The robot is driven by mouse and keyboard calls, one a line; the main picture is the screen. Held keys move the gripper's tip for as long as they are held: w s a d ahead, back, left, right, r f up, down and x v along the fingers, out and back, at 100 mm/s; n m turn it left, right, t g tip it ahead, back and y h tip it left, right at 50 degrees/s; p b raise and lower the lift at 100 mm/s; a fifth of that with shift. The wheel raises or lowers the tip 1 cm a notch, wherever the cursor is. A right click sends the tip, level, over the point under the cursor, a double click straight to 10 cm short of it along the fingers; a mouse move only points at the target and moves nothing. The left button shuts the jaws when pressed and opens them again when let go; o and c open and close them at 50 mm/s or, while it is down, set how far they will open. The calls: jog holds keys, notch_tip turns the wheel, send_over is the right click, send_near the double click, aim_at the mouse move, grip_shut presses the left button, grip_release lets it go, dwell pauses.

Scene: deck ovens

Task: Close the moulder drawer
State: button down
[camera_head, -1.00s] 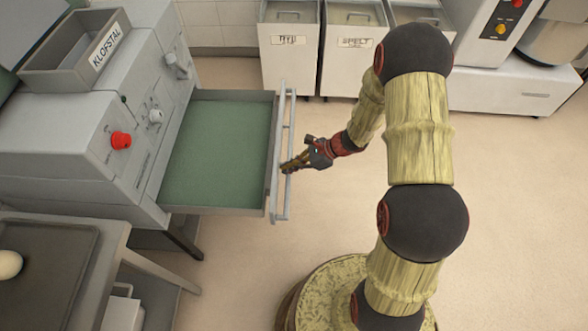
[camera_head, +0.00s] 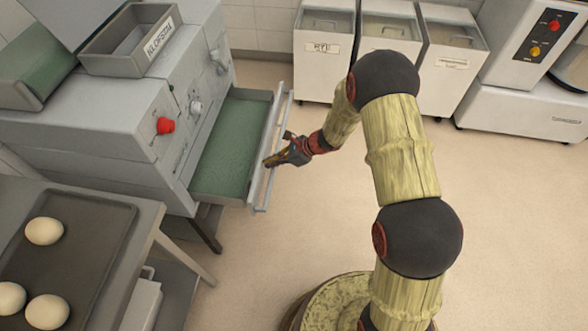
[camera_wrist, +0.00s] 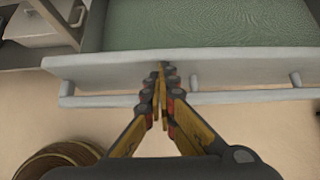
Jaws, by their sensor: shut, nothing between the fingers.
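The moulder drawer (camera_head: 226,143), with a green lining, is partly out of the grey moulder (camera_head: 120,125). A light bar handle (camera_head: 273,152) runs along its front. In the head view my gripper (camera_head: 268,162) is at the handle, near the middle of the drawer front. In the wrist view the drawer front (camera_wrist: 230,66) and the handle (camera_wrist: 250,96) cross the picture. My gripper (camera_wrist: 161,68) is shut with its fingertips together, overlapping the drawer front in this view. Nothing shows between the fingers. Whether the tips press on the front cannot be told for sure.
A table with a dark tray (camera_head: 92,245) holding dough balls (camera_head: 44,231) stands at lower left. Labelled white bins (camera_head: 322,50) line the back wall. A machine with red and yellow buttons (camera_head: 538,45) is at upper right.

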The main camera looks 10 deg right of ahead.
jog(key=w+a, duration=0.3)
jog(key=a, duration=0.7)
jog(key=w+a, duration=0.3)
jog(key=a, duration=0.8)
jog(key=shift+w, duration=0.4)
jog(key=shift+r, duration=0.1)
